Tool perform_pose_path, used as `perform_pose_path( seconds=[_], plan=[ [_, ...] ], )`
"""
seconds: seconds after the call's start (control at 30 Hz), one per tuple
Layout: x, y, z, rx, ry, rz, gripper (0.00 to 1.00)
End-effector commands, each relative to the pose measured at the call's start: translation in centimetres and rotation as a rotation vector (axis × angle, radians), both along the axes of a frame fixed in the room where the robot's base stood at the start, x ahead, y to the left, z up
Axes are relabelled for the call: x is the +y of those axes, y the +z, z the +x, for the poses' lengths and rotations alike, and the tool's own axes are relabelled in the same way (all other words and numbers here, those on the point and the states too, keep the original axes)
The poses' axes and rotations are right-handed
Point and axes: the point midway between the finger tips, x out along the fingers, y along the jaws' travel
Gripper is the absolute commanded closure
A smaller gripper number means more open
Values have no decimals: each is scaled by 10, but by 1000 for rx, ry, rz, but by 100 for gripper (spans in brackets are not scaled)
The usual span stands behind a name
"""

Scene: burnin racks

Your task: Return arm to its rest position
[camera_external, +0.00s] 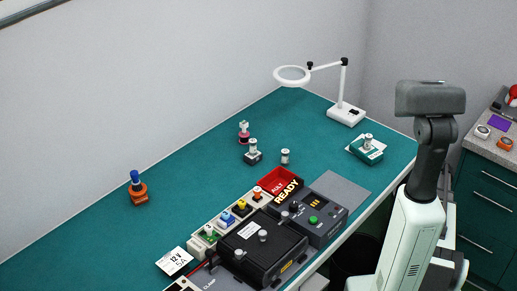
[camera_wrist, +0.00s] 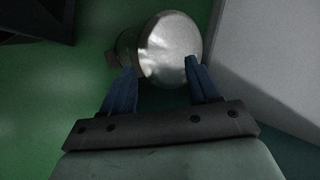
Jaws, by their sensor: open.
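My gripper (camera_wrist: 160,70) shows in the wrist view with its two blue fingers apart. A round, shiny metal cap (camera_wrist: 172,40) lies in front of the fingertips and partly between them, over a green surface (camera_wrist: 40,110). I cannot tell whether the fingers touch it. In the outside view my arm rises at the right, with its grey upper part standing above the right edge of the teal bench (camera_external: 90,250). The fingers cannot be made out there, so which metal-topped part is near them is unclear.
A black clamp box (camera_external: 262,250) and a control unit (camera_external: 318,222) sit at the bench's front. A magnifier lamp (camera_external: 345,112) stands at the back right. A green metal-topped piece (camera_external: 366,153) is near my arm. Drawers (camera_external: 490,200) stand at right. The bench's left side is mostly clear.

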Motion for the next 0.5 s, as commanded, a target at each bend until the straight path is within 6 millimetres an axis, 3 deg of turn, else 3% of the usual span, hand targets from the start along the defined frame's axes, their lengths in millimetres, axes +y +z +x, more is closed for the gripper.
perform_pose_path(
  seconds=[0.03,0.1,0.5],
  plan=[
    [0,-26,-13,40,-15,11,40],
    [0,-56,-29,87,-32,18,40],
    [14,-205,-114,255,103,-116,40]
  ],
)
